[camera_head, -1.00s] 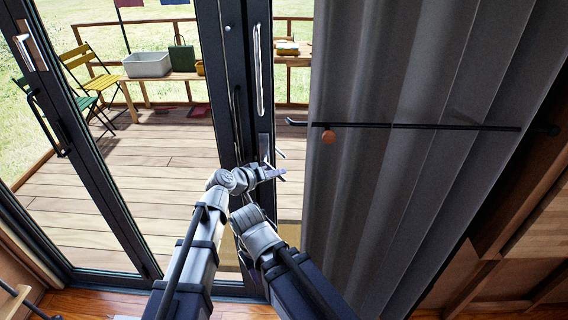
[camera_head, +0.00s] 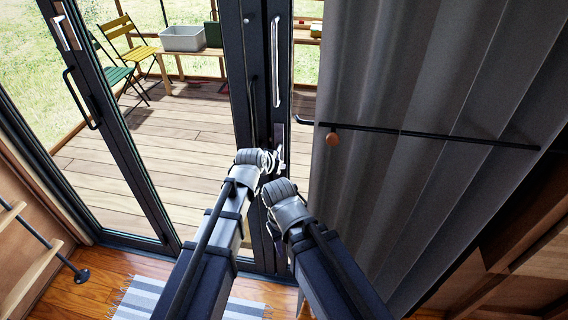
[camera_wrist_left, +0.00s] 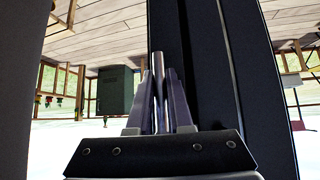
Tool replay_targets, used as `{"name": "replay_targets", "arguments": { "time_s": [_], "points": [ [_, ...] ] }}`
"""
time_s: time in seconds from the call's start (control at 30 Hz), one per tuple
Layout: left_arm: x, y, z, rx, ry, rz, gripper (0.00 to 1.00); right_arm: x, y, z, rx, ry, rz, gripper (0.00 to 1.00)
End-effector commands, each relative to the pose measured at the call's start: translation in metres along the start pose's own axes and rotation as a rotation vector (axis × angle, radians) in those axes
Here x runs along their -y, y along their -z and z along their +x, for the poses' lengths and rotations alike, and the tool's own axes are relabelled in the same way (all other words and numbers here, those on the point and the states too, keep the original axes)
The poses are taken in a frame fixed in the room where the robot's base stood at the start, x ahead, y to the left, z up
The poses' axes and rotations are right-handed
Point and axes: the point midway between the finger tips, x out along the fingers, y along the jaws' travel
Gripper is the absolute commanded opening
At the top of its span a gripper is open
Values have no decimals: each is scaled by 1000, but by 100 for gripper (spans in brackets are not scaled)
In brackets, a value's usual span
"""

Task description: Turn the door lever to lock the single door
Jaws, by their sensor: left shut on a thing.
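The single door (camera_head: 254,60) is a dark-framed glass door in the middle of the head view, with a long upright metal pull handle (camera_head: 275,60). The door lever sits low on its frame and is mostly hidden by my left gripper (camera_head: 270,159) in the head view. In the left wrist view the fingers of my left gripper (camera_wrist_left: 159,103) are shut on a thin shiny bar, the door lever (camera_wrist_left: 158,66), which sticks out past the fingertips. My right wrist (camera_head: 287,208) is just below and right of my left gripper; its fingers are hidden.
Another glass door panel (camera_head: 105,120) is at left. A striped rug (camera_head: 190,299) lies on the wood floor. The deck outside holds chairs.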

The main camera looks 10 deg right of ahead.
Motion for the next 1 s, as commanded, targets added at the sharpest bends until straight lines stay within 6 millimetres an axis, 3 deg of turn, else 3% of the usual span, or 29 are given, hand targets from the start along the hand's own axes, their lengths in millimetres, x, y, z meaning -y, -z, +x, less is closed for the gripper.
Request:
{"name": "replay_targets", "arguments": {
  "time_s": [0.6, 0.63, 0.87, 1.0],
  "points": [
    [5, -3, -2, 12, 24, 27, 0, 0, 0, -1, 0, 0, 0, 50],
    [5, -3, -2, 12, 24, 27, 22, 0, 0, -1, 0, 0, 0, 50],
    [5, -2, -2, 10, 23, 25, 48, 0, 0, -1, 0, 0, 0, 50],
    [5, -2, -2, 9, 23, 25, 48, 0, 0, -1, 0, 0, 0, 50]
  ]
}}
